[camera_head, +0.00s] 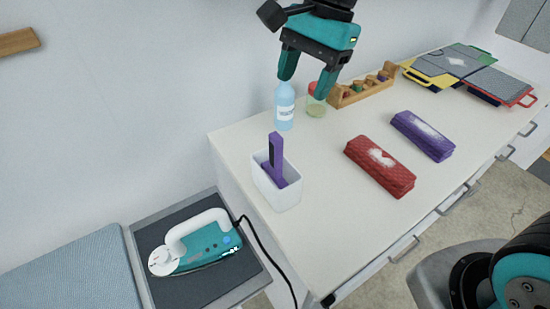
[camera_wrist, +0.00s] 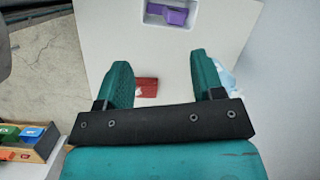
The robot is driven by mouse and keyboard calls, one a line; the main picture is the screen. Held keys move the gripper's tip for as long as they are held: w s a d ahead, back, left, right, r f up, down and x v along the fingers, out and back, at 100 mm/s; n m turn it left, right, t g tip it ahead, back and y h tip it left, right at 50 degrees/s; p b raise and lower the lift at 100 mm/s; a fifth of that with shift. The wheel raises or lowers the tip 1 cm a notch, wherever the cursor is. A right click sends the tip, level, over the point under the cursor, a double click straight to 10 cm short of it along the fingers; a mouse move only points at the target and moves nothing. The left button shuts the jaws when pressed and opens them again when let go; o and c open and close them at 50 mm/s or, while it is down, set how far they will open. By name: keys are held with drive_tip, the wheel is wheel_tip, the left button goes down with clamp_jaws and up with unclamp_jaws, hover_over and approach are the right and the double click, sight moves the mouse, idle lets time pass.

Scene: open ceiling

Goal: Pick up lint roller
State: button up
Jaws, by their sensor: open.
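A purple object (camera_head: 277,162) with a dark patch on its upright part stands in a white open box (camera_head: 276,192) at the near left of the counter; I take it for the lint roller. Its lower part is hidden by the box wall. In the wrist view the purple object (camera_wrist: 168,14) lies inside the white box at the top edge, beyond the fingertips. My gripper (camera_head: 306,83) is open and empty, above the back of the counter near the bottle and jar. In the wrist view my gripper (camera_wrist: 159,62) has its fingers wide apart, well short of the box.
A blue bottle (camera_head: 285,107) and a red-lidded jar (camera_head: 316,106) stand behind the box, below my gripper. A red case (camera_head: 380,166) and a purple case (camera_head: 423,135) lie to the right. A wooden rack (camera_head: 363,91) is at the back. An iron (camera_head: 200,243) rests lower left.

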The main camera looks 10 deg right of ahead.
drive_tip(key=w+r+m+p, duration=0.1)
drive_tip(key=w+m, duration=0.2)
drive_tip(key=p, duration=0.2)
approach(277, 136)
drive_tip(key=shift+m, duration=0.3)
drive_tip(key=x, duration=0.7)
drive_tip(key=shift+w+a, duration=0.1)
drive_tip(key=shift+w, duration=0.05)
drive_tip(key=shift+p+x, duration=1.25)
drive_tip(key=shift+x, duration=1.5)
drive_tip(key=shift+c, duration=0.3)
drive_tip(key=c, duration=0.9)
